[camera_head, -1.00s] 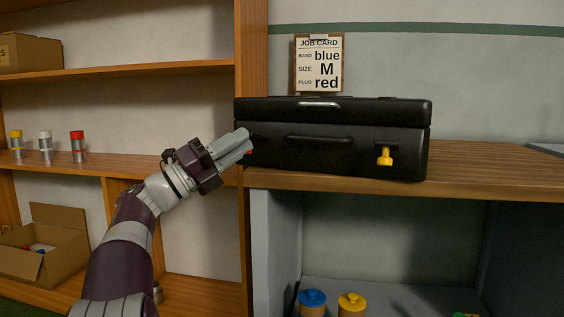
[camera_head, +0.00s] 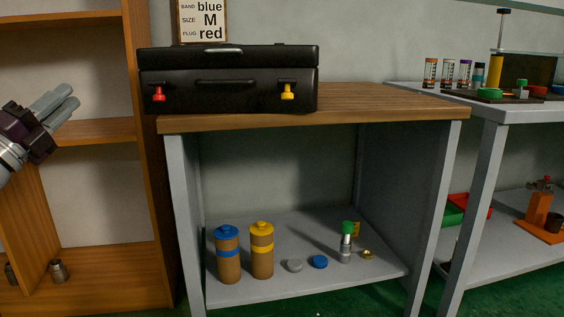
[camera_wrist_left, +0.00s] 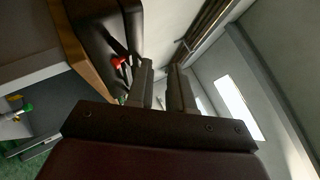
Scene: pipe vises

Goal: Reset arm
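My left gripper (camera_head: 68,96) is at the left edge of the head view, to the left of the black case and apart from it. Its two fingers are parallel with a narrow gap between them. In the left wrist view the gripper (camera_wrist_left: 160,70) shows nothing between its fingers. The black case (camera_head: 230,95) stands closed on the wooden bench top, with a red latch (camera_head: 158,94) and a yellow latch (camera_head: 287,91) on its front. The red latch also shows in the left wrist view (camera_wrist_left: 118,62). My right gripper is not in view.
A wooden shelf (camera_head: 95,130) is behind my left arm. Capped canisters (camera_head: 228,262) and small parts stand on the bench's lower shelf. A second bench (camera_head: 490,105) at right holds several tubes and parts.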

